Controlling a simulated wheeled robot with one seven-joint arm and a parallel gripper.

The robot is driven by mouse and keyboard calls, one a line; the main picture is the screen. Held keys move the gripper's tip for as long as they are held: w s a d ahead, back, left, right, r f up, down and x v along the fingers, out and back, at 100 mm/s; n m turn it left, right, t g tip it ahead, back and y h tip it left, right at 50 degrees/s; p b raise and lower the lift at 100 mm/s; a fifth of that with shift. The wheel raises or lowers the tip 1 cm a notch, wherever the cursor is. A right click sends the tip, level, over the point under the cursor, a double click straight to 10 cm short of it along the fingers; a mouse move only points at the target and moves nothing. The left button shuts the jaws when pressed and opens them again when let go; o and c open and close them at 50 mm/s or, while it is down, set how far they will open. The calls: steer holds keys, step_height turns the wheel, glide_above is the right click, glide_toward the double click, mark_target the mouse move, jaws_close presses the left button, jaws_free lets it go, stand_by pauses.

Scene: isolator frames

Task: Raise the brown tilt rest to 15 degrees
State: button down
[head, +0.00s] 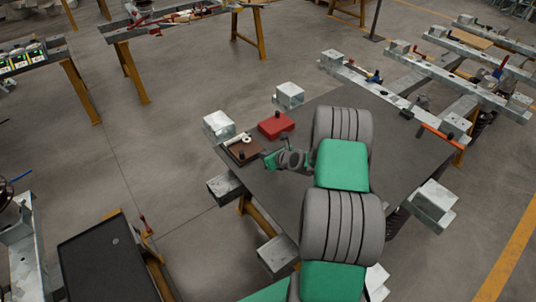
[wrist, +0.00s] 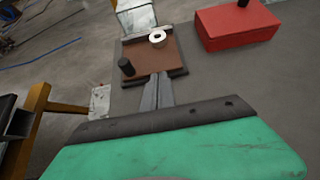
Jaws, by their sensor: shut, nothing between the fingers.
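The brown tilt rest (head: 236,156) sits near the left corner of the dark table, on a dark base. It also shows in the wrist view (wrist: 174,57), with a white roll (wrist: 157,37) at its far side and a black knob (wrist: 126,67) at its left. The brown plate looks about flat; I cannot read its angle. My gripper (head: 268,159) is just right of the rest in the head view. In the wrist view my gripper (wrist: 163,76) has its fingers together and empty, tips over the rest's near edge. I cannot tell whether they touch it.
A red block (head: 276,125) with a black knob stands beside the rest; it also shows in the wrist view (wrist: 237,28). Metal blocks (head: 218,127) stand at the table's edge. The bare tabletop (head: 405,155) is right of my arm.

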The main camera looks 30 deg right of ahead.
mark_target(253, 151)
steer(key=x, duration=0.4)
steer(key=shift+w+a+r, duration=0.1)
steer(key=shift+w+a, duration=0.05)
stand_by(1.2)
steer(key=shift+r+p, duration=0.1)
steer(key=shift+p, duration=0.2)
